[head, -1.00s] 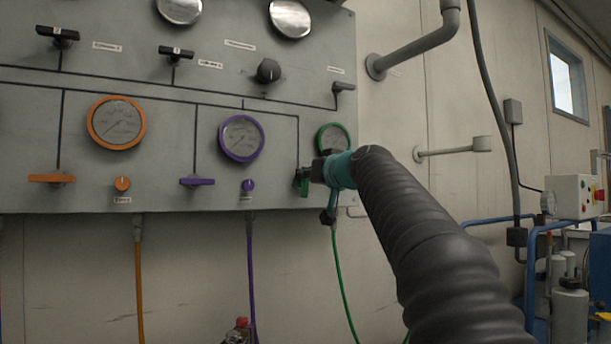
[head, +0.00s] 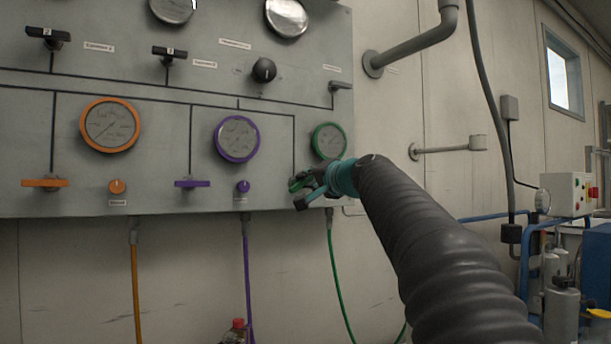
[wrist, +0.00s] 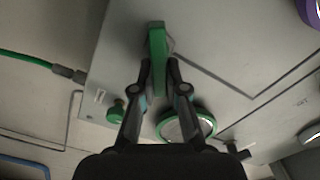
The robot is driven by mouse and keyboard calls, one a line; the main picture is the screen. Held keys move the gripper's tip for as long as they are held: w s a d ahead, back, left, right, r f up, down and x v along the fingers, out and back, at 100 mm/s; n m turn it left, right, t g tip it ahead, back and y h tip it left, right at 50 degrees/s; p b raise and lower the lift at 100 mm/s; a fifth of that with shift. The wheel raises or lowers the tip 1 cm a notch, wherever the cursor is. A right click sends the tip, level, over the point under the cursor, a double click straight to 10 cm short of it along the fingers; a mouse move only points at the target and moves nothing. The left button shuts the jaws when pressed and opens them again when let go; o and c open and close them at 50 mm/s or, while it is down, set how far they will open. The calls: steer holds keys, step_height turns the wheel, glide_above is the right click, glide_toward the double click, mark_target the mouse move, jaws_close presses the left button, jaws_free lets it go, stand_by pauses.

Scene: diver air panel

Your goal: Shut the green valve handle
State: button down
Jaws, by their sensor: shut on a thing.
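The green valve handle (wrist: 157,45) is on the grey panel. In the wrist view it is a green bar between the two fingertips of my gripper (wrist: 159,72), which is shut on it. The bar runs roughly along the panel's lower edge in that view. In the head view my gripper (head: 309,190) is at the panel's lower right, below the green-rimmed gauge (head: 328,141). There the handle (head: 296,183) is mostly hidden by the fingers, so its exact angle is hard to tell.
Horizontal purple (head: 192,183) and orange (head: 44,183) handles sit to the left. A green knob (wrist: 117,111) is close beside my gripper's fingers. A green hose (head: 338,270) hangs below. Grey wall pipes (head: 410,45) stand out at the right.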

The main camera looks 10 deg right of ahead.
steer(key=m, duration=0.2)
steer(key=shift+d+f+m+p, duration=0.1)
steer(key=shift+f+m+p, duration=0.05)
steer(key=shift+m+p, duration=0.2)
steer(key=shift+f+m+p, duration=0.2)
steer(key=shift+m+p, duration=0.05)
steer(key=shift+m, duration=0.7)
steer(key=shift+f+m+p, duration=0.15)
steer(key=shift+m+p, duration=0.05)
steer(key=shift+m, duration=0.7)
steer(key=shift+f, duration=0.1)
steer(key=c, duration=1.2)
jaws_free()
steer(key=v, duration=1.2)
